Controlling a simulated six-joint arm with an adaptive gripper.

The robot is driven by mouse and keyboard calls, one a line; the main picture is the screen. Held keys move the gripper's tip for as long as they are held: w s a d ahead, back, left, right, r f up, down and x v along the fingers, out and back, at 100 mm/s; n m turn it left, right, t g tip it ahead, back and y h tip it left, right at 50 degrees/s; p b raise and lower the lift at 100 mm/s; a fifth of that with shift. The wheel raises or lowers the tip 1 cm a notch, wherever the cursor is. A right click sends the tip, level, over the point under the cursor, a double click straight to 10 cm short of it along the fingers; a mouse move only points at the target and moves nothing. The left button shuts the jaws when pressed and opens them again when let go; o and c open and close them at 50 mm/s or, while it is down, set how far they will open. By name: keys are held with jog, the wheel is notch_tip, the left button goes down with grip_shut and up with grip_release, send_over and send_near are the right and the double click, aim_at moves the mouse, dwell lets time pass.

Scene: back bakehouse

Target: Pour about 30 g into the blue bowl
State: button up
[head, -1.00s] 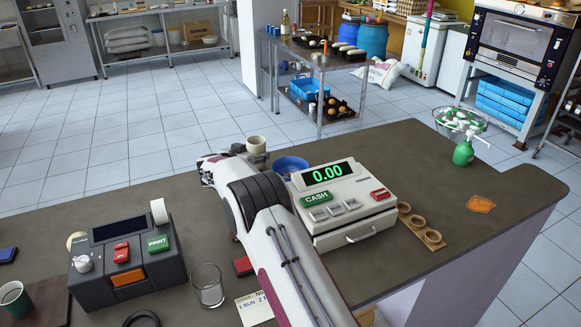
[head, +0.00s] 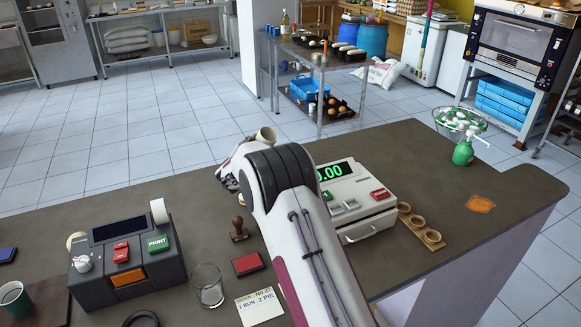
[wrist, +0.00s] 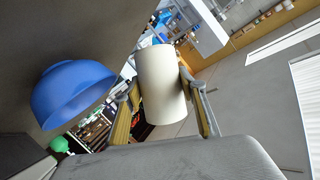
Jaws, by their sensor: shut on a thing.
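My gripper (wrist: 161,82) is shut on a cream cup (wrist: 163,90), with a finger on each side of it in the wrist view. In the head view the cup (head: 265,135) shows just beyond my arm, above the counter and looking tilted. Its contents cannot be seen. The blue bowl (wrist: 72,90) is left of the cup in the wrist view, apart from it. In the head view my arm hides the bowl. Whether anything is in the bowl cannot be told.
A white cash register (head: 352,205) with a green-digit display stands right of my arm. A dark label printer (head: 128,248), an empty glass (head: 207,286), a stamp (head: 239,230) and a red pad (head: 249,263) lie to the left.

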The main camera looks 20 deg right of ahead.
aim_at(271, 144)
jog(key=shift+s+d+r+m+t, duration=0.3)
jog(key=shift+s+d+m, duration=0.1)
jog(key=shift+m, duration=0.2)
jog(key=shift+s+f+m+t, duration=0.1)
jog(key=shift+f+m+t, duration=0.3)
jog(key=shift+m, duration=0.3)
jog(key=shift+r+m+t, duration=0.7)
jog(key=shift+r+m, duration=0.2)
jog(key=shift+m, duration=0.4)
jog(key=shift+f+m+t, duration=0.3)
jog(key=shift+f+m, duration=0.05)
jog(key=shift+m, duration=0.35)
jog(key=shift+m+t+h, duration=0.3)
jog(key=shift+m+h, duration=0.1)
jog(key=shift+m, duration=0.5)
jog(key=shift+s+d+r, duration=0.15)
jog(key=shift+s+r, duration=0.1)
jog(key=shift+r, duration=0.4)
jog(key=shift+s+d+r, duration=0.2)
jog(key=shift+r, duration=0.4)
jog(key=shift+s+d+r, duration=0.15)
jog(key=shift+s+r, duration=0.1)
jog(key=shift+r, duration=0.4)
jog(key=shift+s+d+f+m+t+h, duration=0.15)
jog(key=shift+f+m+t+h, duration=0.25)
jog(key=shift+m, duration=0.5)
jog(key=shift+s+r+m, duration=0.1)
jog(key=shift+r+m, duration=0.3)
jog(key=shift+r, duration=0.1)
dwell(0.5)
